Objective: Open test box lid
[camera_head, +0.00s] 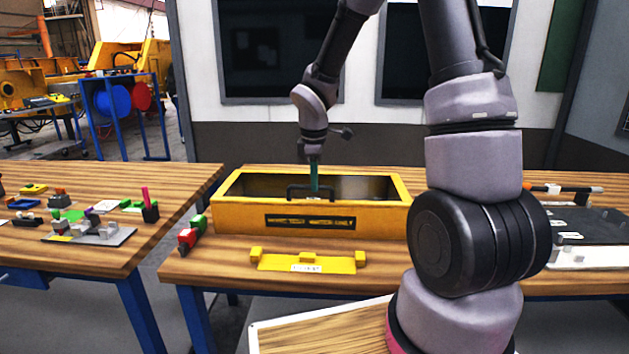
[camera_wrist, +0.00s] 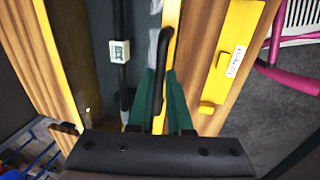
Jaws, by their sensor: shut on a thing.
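My gripper (camera_head: 314,188) reaches down from above with green fingers at this handle. In the wrist view the fingers (camera_wrist: 158,105) are shut on the handle. The fingertips' exact contact is partly hidden.
A yellow plate with blocks (camera_head: 308,263) lies in front of the box. Red and green blocks (camera_head: 190,235) stand at its left. A dark device (camera_head: 590,230) lies at the right. The left table (camera_head: 60,250) holds several small parts.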

